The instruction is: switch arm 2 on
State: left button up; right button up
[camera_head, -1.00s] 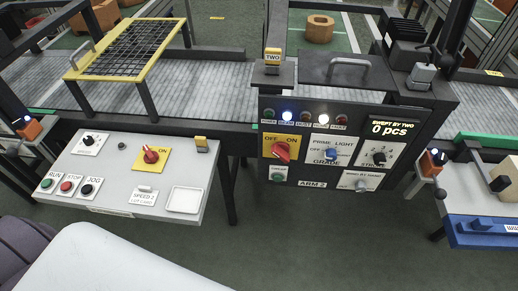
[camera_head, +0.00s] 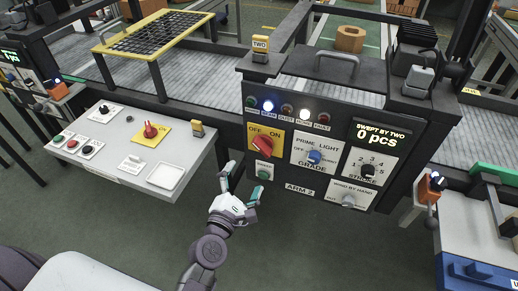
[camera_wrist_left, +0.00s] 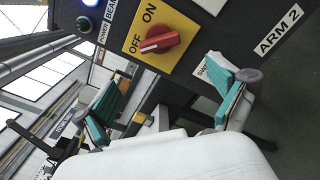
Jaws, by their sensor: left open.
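The ARM 2 panel (camera_head: 285,188) stands at centre right in the head view. Its red rotary switch (camera_head: 262,144) sits on a yellow OFF/ON plate (camera_head: 256,152) at the panel's upper left. In the left wrist view the red switch (camera_wrist_left: 160,41) is at top centre; its pale-marked end lies toward OFF. My left gripper (camera_head: 243,181) is open and empty, below and left of the switch, apart from the panel. Its teal fingers (camera_wrist_left: 166,88) are spread below the switch in the left wrist view. My right gripper is out of view.
Blue and white lamps are lit.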

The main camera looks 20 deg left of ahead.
aim_at(259, 151)
pick_arm(q)
jog(key=w, duration=0.7)
jog(key=w+p, duration=0.1)
jog(key=w, duration=0.2)
jog(key=shift+w+d, duration=0.25)
jog(key=shift+w, duration=0.15)
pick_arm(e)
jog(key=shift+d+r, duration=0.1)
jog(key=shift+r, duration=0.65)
pick_arm(q)
jog(key=c, duration=1.1)
jog(key=shift+c, duration=0.2)
